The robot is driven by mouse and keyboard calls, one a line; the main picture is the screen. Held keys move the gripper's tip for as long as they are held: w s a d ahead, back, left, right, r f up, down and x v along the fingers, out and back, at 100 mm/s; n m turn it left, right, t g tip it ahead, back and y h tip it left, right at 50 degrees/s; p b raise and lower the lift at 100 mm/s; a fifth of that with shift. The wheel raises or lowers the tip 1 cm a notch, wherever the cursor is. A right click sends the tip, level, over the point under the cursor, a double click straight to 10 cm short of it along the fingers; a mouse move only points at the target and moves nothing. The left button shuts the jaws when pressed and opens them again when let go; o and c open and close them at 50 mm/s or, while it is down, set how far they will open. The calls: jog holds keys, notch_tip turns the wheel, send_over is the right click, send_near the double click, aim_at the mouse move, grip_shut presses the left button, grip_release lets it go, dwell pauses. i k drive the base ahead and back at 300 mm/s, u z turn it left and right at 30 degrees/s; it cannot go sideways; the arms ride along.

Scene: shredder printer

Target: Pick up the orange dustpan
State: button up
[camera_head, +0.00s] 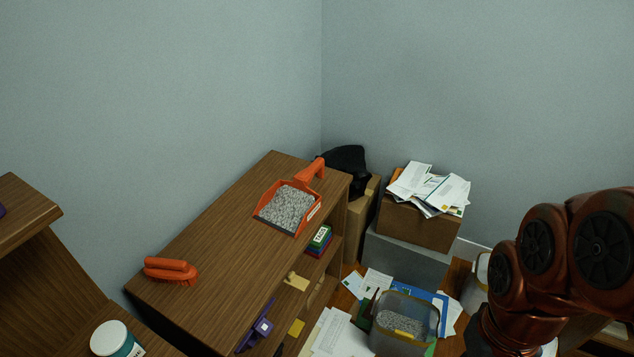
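The orange dustpan (264,209) lies on the far end of a brown wooden shelf top (215,240). It is filled with grey speckled shreds (287,208). Its handle (311,170) points up and to the right, toward the wall corner. My red-brown arm is at the lower right, well apart from the dustpan. The end of the arm runs down out of the picture, so my gripper's fingers do not show.
An orange brush (171,271) lies at the shelf's near left end. A white-lidded jar (112,340) is at the lower left. Boxes topped with papers (430,188) stand right of the shelf. A grey bin (406,318) and loose papers cover the floor. The middle shelf top is clear.

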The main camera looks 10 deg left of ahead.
aim_at(287, 207)
jog(key=u, duration=0.2)
jog(key=i, duration=0.65)
jog(key=u, duration=0.95)
jog(key=i, duration=0.45)
jog(key=u, duration=0.55)
